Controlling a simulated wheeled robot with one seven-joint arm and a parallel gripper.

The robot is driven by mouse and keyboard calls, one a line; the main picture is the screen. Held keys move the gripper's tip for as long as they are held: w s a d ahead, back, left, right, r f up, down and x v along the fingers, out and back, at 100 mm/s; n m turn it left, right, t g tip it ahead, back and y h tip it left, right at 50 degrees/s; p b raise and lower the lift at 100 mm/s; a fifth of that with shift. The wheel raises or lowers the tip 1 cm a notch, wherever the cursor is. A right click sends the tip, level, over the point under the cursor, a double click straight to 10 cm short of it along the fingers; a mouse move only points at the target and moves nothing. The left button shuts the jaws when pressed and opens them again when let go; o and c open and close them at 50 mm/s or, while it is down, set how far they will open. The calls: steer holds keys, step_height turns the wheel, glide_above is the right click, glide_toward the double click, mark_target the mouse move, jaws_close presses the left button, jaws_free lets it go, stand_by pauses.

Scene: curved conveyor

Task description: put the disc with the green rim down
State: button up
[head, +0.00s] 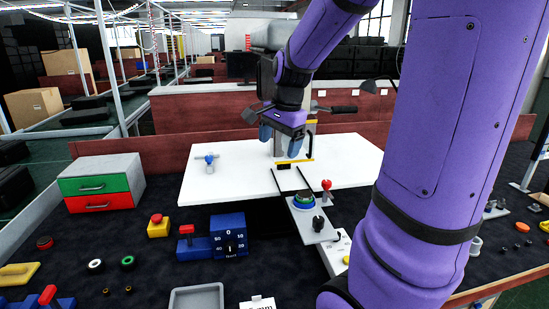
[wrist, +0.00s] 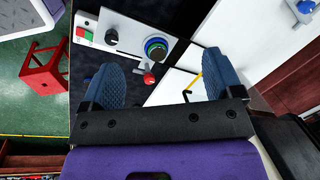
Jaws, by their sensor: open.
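The disc with the green rim (head: 304,200) sits on a grey plate (head: 312,222) at the front of the white table. In the wrist view the disc (wrist: 155,48) lies beyond the fingers, close to a red-knobbed lever (wrist: 149,78). My gripper (head: 283,135) is open and empty, above the white surface and behind the disc, apart from it. In the wrist view my gripper's two blue fingers (wrist: 160,88) are spread wide with nothing between them.
A black knob (head: 319,223) stands on the plate in front of the disc. A blue dial box (head: 228,236), a yellow box with a red button (head: 158,225) and a small drawer cabinet (head: 101,182) stand to the left. A grey tray (head: 197,297) lies at the front. Much of the white table (head: 235,178) is clear.

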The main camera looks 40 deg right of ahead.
steer(key=s+a+r+n+t, duration=0.1)
steer(key=s+a+r+n, duration=0.1)
steer(key=s+a+n, duration=0.5)
steer(key=s+a+r+n+t, duration=0.2)
steer(key=s+a+r+n, duration=0.1)
steer(key=s+a+n, duration=0.5)
steer(key=shift+s+a+r+n, duration=0.15)
steer(key=shift+a+r+n, duration=0.2)
steer(key=shift+a+n, duration=0.25)
steer(key=shift+d, duration=0.25)
